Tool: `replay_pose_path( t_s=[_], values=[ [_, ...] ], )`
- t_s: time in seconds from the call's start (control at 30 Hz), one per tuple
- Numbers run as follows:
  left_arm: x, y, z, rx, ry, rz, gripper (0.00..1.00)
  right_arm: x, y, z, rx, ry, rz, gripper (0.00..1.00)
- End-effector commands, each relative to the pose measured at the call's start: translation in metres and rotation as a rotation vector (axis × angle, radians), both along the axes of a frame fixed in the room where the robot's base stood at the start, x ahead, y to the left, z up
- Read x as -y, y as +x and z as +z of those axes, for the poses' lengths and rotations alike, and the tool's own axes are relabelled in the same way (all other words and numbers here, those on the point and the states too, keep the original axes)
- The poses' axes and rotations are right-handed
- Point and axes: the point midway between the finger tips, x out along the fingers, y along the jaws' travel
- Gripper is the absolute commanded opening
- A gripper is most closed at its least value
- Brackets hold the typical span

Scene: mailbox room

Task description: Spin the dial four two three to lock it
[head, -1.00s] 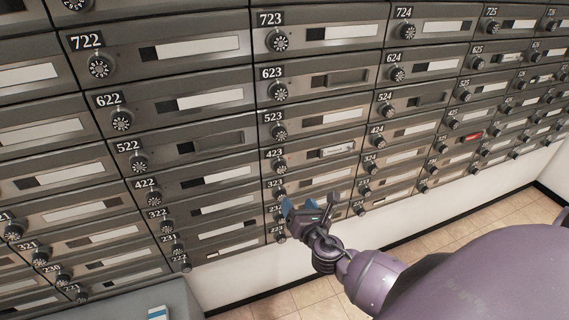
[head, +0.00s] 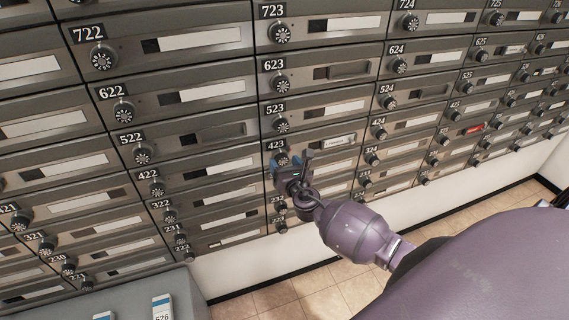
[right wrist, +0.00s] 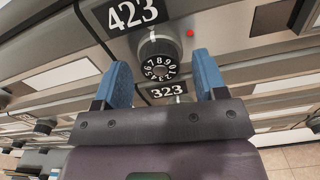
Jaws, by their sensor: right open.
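The 423 mailbox carries a black number plate (right wrist: 133,14) and a round black dial (right wrist: 159,62) with white digits. A small red light (right wrist: 190,33) shows to the right of that dial. My right gripper (right wrist: 160,80) is open, with one blue finger on each side of the dial's lower part in the right wrist view; I cannot tell whether they touch it. In the head view my right gripper (head: 291,166) is at the 423 dial and partly hides it. The 423 plate (head: 277,145) shows just above. My left gripper is not in view.
Rows of grey mailboxes with similar dials surround it, with the 523 dial (head: 281,126) above and the 323 plate (right wrist: 167,91) below. A grey surface with small cards (head: 162,307) stands at the lower left. Tiled floor (head: 300,297) lies below the wall.

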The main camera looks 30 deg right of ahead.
Motion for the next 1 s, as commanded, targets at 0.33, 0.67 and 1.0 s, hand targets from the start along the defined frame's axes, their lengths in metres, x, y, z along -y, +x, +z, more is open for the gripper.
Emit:
replay_pose_path(
  t_s=[0.33,0.67,1.0],
  values=[
    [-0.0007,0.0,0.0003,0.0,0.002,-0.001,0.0,0.0013,0.0048,-0.0001,-0.001,0.001,-0.001,0.65],
    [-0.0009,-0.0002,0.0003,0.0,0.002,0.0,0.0,0.0012,0.0046,-0.0001,0.0,0.001,-0.001,0.21],
    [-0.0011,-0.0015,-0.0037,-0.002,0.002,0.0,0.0,0.0012,0.0046,-0.0006,0.01,0.04,-0.001,0.16]
  ],
)
